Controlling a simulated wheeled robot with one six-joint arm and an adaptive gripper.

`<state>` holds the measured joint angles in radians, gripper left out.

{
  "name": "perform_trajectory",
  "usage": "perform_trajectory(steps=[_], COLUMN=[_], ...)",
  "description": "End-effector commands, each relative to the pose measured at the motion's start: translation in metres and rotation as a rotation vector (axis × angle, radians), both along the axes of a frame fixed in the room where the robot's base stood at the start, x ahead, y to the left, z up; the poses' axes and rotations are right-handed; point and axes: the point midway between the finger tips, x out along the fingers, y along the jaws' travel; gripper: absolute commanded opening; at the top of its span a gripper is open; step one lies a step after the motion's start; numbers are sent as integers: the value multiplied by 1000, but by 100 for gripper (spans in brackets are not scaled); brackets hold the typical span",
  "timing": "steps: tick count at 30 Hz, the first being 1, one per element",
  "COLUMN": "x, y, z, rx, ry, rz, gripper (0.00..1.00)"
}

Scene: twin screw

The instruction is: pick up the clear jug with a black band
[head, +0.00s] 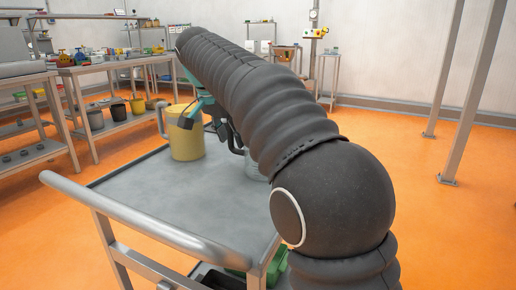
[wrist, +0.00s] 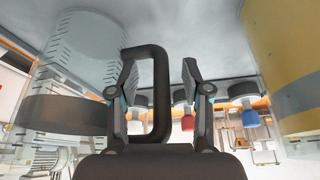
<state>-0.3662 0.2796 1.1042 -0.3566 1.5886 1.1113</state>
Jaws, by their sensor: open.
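The clear jug with a black band (wrist: 88,55) fills the left of the wrist view, which appears upside down. Its dark band (wrist: 60,114) and black loop handle (wrist: 158,52) show. My gripper (wrist: 159,74) is open, with one finger on each side of the handle as seen here; I cannot tell whether either touches it. In the head view, a small part of the clear jug (head: 252,168) shows on the cart; my arm hides most of it and most of my gripper.
A yellow jug (head: 187,135) stands on the grey cart top (head: 180,205), left of the clear jug in the head view; it also shows at the right of the wrist view (wrist: 286,60). The cart's near-left top is clear. A loaded workbench (head: 110,65) stands behind left.

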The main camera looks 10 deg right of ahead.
Motion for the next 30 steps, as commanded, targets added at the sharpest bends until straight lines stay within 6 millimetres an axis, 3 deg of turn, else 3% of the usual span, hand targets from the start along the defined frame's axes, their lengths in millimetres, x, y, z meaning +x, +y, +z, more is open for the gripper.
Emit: perform_trajectory(steps=[9, 15, 30], x=[1, 1, 2], y=[-1, -1, -1], z=[-5, -5, 1], rx=[0, 0, 1], ry=[0, 0, -1], rz=[0, 0, 0], gripper=[48, 0, 0])
